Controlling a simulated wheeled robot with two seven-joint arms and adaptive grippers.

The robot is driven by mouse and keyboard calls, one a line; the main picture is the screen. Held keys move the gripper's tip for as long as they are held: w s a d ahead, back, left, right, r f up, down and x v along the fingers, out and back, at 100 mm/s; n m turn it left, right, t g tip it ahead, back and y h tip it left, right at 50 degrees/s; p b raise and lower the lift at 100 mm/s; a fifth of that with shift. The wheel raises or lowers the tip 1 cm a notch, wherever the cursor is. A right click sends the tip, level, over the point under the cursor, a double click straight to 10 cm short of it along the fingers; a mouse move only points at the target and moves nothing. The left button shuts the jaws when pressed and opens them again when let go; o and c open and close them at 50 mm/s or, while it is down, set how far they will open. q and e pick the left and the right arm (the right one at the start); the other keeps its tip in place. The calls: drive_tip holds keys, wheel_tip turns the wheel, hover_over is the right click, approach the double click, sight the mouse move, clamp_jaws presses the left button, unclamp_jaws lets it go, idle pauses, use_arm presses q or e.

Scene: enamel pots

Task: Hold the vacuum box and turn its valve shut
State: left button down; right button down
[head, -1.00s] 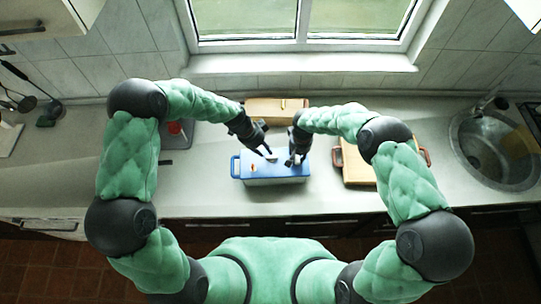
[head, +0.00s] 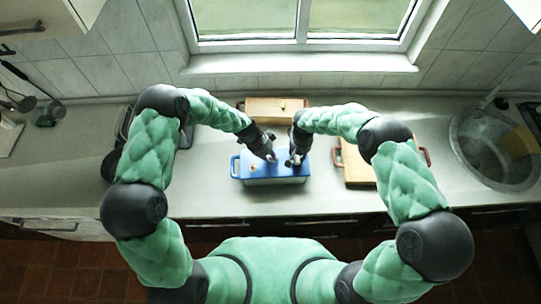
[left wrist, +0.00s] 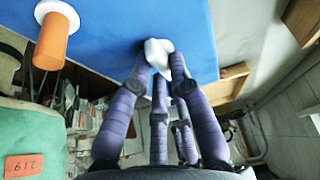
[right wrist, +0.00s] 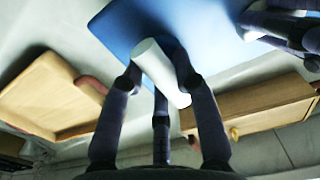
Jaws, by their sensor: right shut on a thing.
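The vacuum box (head: 262,181) stands on the counter, with a blue lid, pale body and blue side handle. Its blue lid shows in the left wrist view (left wrist: 110,22) and right wrist view (right wrist: 205,22). A white winged valve (left wrist: 158,48) sits on the lid between my left gripper's fingers (left wrist: 164,66). That gripper (head: 270,157) is low over the lid, its fingers spread to either side of the valve; contact is unclear. My right gripper (head: 293,162) is shut on a white cylindrical post (right wrist: 160,66) on the lid. An orange, white-collared knob (left wrist: 50,42) stands apart from the left fingers.
A wooden box (head: 262,106) is behind the vacuum box. A wooden tray with reddish handles (head: 354,170) lies to the right. The sink (head: 480,160) is at far right. The counter is clear in front of the left handle.

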use_arm(q)
drive_tip(key=shift+n, duration=0.4)
drive_tip(key=shift+d+n+t+y, duration=0.1)
drive_tip(key=shift+n+t+y, duration=0.3)
drive_tip(key=shift+n, duration=0.8)
drive_tip(key=shift+n+t+y, duration=0.1)
drive_tip(key=shift+n+t, duration=0.5)
drive_tip(key=shift+n, duration=0.6)
drive_tip(key=shift+d+n+t+y, duration=0.15)
drive_tip(key=shift+n+t+y, duration=0.25)
drive_tip(key=shift+n, duration=1.1)
drive_tip(key=shift+d+n+t+y, duration=0.1)
drive_tip(key=shift+n+t+y, duration=0.3)
drive_tip(key=shift+n, duration=1.1)
drive_tip(key=shift+d+n+t+y, duration=0.1)
drive_tip(key=shift+n+y, duration=0.3)
drive_tip(key=shift+n, duration=0.65)
drive_tip(key=shift+a+n+t+y, duration=0.1)
drive_tip(key=shift+n+y, duration=0.3)
drive_tip(key=shift+n, duration=0.6)
drive_tip(key=shift+d+n+t+y, duration=0.1)
drive_tip(key=shift+n+y, duration=0.3)
drive_tip(key=shift+n, duration=0.65)
drive_tip(key=shift+w, duration=0.1)
drive_tip(key=c, duration=1.4)
unclamp_jaws()
drive_tip(key=shift+r, duration=0.15)
